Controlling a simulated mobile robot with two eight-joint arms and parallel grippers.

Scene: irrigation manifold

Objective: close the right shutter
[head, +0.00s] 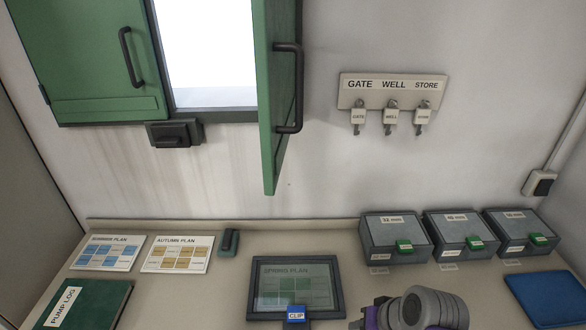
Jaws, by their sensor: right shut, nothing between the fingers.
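The right shutter (281,100) is a green panel with a dark bar handle (289,88). It stands open, swung out from the wall at the right side of the bright window opening (208,50). The left shutter (85,60) is green with its own dark handle and lies flat across the left part of the window. A dark latch block (174,134) sits below the sill. My right gripper (364,319) is low at the bottom edge, over the counter and well below the right shutter. It is shut and empty, partly cut off by the frame. My left gripper is not in view.
A key rack (392,92) with hanging keys is on the wall at right. Below, the counter holds three grey boxes (397,238), a framed spring plan (294,287), two plan cards (178,254), a green book (88,304) and a blue folder (552,297).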

